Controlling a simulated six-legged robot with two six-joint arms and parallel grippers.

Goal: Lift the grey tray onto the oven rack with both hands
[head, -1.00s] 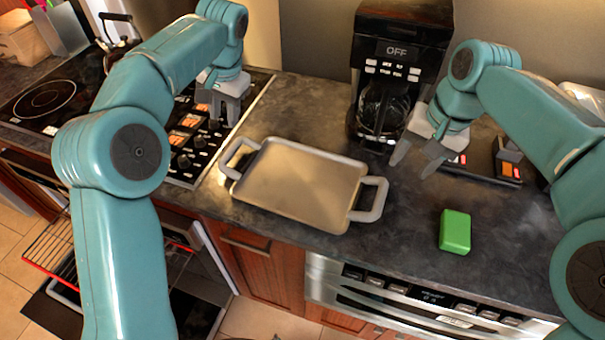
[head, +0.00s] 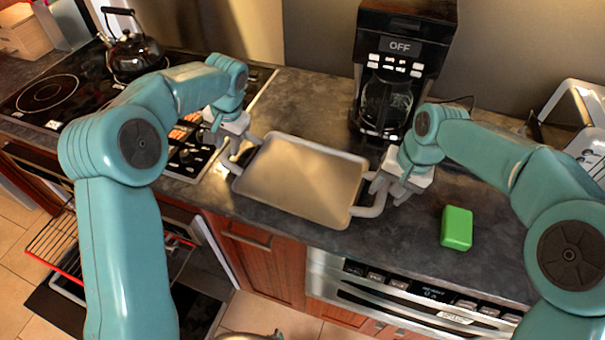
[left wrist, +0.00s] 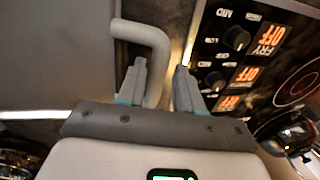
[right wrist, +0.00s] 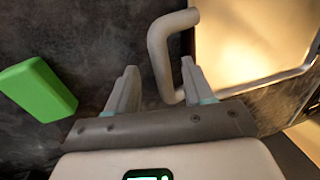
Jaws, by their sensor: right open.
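The grey tray (head: 305,180) lies flat on the dark counter, with a handle at each end. My left gripper (head: 226,150) is at the tray's left handle. In the left wrist view the open fingers (left wrist: 160,85) stand either side of the handle bar (left wrist: 156,60), with a gap to the right finger. My right gripper (head: 385,188) is at the right handle (head: 372,208). In the right wrist view its open fingers (right wrist: 160,85) straddle the handle bar (right wrist: 160,55). The oven rack (head: 52,243), with a red front edge, sticks out low at the left, partly hidden by my left arm.
A green block (head: 456,228) lies on the counter right of the tray. A coffee maker (head: 395,75) stands behind it. A kettle (head: 133,52) stands on the stove at the back left. A toaster (head: 575,125) is at the far right.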

